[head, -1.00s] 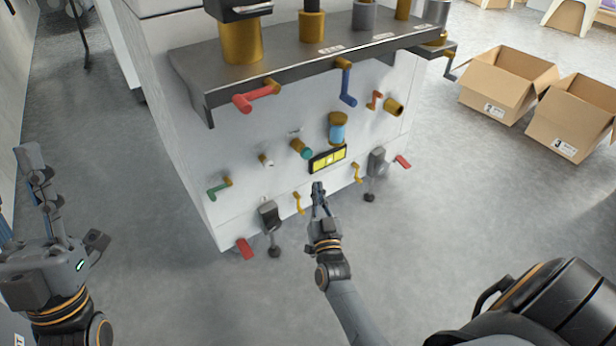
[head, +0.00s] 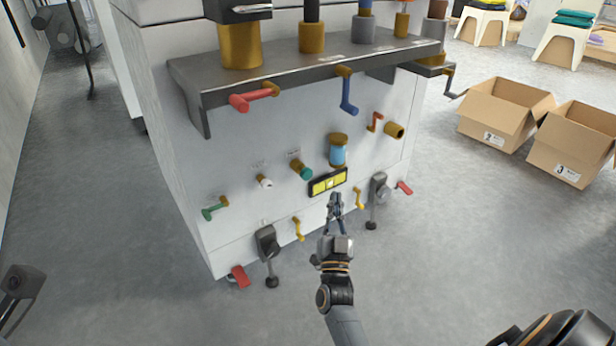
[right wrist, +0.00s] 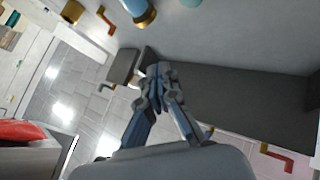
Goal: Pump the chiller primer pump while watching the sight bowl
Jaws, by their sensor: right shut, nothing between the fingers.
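The sight bowl, a blue glass cylinder with a brass cap (head: 338,152), is on the white machine's front panel. Below it is a yellow gauge strip (head: 328,183). Two grey lever units with black knobs, one at the left (head: 268,250) and one at the right (head: 377,196), sit low on the panel; I cannot tell which is the chiller primer pump. My right gripper (head: 335,202) is shut and empty, just below the gauge strip in the picture; its fingers also show in the right wrist view (right wrist: 158,88). Only a dark part of my left gripper shows at the left edge; its fingertips are hidden.
Red (head: 255,96) and blue (head: 348,92) cranks hang under the machine's dark shelf (head: 300,70). A green handle (head: 214,209) and yellow handles (head: 298,229) stick out lower down. Cardboard boxes (head: 505,115) stand at the right. The grey floor in front is clear.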

